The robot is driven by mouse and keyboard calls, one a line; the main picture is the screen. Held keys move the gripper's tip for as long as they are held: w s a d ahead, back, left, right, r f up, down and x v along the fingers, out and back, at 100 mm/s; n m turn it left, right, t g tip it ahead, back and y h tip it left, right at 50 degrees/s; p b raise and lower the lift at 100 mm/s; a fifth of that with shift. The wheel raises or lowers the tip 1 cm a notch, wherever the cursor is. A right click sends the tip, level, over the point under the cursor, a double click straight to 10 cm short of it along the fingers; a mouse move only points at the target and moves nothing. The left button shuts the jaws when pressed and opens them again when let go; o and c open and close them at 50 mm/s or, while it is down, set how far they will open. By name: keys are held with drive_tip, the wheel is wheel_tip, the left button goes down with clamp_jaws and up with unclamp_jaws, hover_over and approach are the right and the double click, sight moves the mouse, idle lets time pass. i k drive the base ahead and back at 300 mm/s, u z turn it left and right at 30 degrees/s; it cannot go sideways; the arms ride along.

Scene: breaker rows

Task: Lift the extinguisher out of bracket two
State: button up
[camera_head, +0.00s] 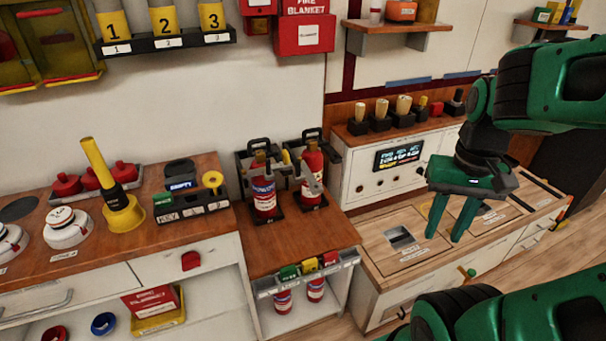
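Two red extinguishers stand side by side in dark brackets on the brown counter against the wall. The left extinguisher (264,196) has a blue and white label; the right extinguisher (312,178) stands slightly farther back. Each has a black handle frame above it. The left bracket (242,168) and right bracket (312,134) are partly hidden by the extinguishers, and I cannot read a number on either. My gripper (444,238) points down with its two green fingers apart and empty. It is right of both extinguishers, above the wooden bench.
More extinguishers (283,301) stand on the shelf below, behind coloured tags (310,265). A white control box (390,165) with knobs on top stands right of the brackets. A red fire blanket box (306,35) hangs above.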

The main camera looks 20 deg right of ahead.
sight(312, 155)
drive_tip(key=k, duration=0.55)
drive_tip(key=u, duration=0.5)
drive_tip(key=i, duration=1.35)
drive_tip(key=z, duration=0.5)
